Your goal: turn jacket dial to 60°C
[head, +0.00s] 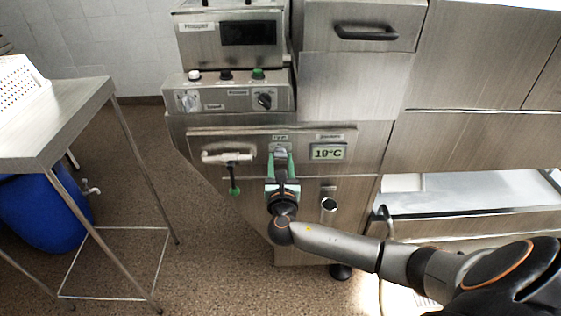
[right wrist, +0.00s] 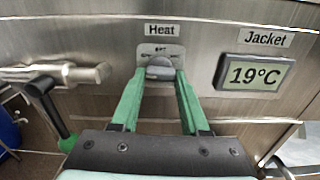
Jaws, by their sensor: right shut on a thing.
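The jacket dial (right wrist: 160,70) is a small grey knob on a metal plate under a "Heat" label, on the steel machine front. My right gripper (right wrist: 158,78) has its green fingers on both sides of the knob and is shut on it. In the head view my right gripper (head: 281,160) reaches the dial from below, and its fingers hide part of it. The "Jacket" display (right wrist: 254,74) to the right reads 19°C; it also shows in the head view (head: 328,152). My left gripper is not in view.
A valve with a green-tipped handle (head: 234,178) is left of the dial. Above is a control box (head: 228,98) with buttons and knobs. A steel table (head: 62,122) stands at left, with open floor between.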

